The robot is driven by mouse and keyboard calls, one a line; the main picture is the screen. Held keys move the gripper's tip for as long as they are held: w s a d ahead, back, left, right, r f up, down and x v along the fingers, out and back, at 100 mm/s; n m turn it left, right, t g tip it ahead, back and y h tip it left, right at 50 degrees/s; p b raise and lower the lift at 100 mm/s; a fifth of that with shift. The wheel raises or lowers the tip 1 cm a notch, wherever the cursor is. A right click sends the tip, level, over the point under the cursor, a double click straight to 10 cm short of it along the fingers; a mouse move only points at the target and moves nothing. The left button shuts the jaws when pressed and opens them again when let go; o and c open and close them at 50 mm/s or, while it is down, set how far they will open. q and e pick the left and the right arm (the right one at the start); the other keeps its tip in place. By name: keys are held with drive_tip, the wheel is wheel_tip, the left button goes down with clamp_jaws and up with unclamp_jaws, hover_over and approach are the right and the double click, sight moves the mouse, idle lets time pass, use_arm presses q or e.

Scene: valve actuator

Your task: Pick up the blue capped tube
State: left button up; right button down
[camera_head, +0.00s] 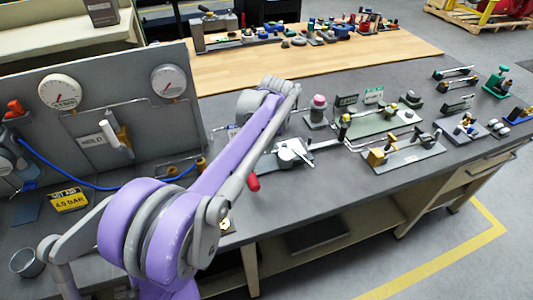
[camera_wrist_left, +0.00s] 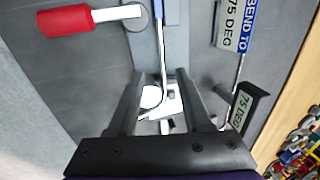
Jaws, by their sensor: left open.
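My left gripper (camera_wrist_left: 161,76) is open in the left wrist view, with its two dark fingers apart over a grey bench fixture. A thin, bent, pale tube (camera_wrist_left: 164,72) runs between and beyond the fingertips, its straight upper stretch edged in blue. The bender fixture (camera_head: 290,155) shows just right of the arm. My right gripper is not in view.
A red handle (camera_wrist_left: 65,21) lies left of the fingers. A "75 DEG" sign (camera_wrist_left: 243,107) stands close to the right finger. A gauge panel (camera_head: 105,105) stands at the left. Several fixtures, such as the green plate (camera_head: 385,122), occupy the bench to the right.

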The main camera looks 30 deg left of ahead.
sight(265, 154)
use_arm(q)
drive_tip(key=x, duration=0.6)
drive_tip(key=shift+w+a, duration=0.15)
drive_tip(key=shift+a, duration=0.05)
clamp_jaws()
idle(1.2)
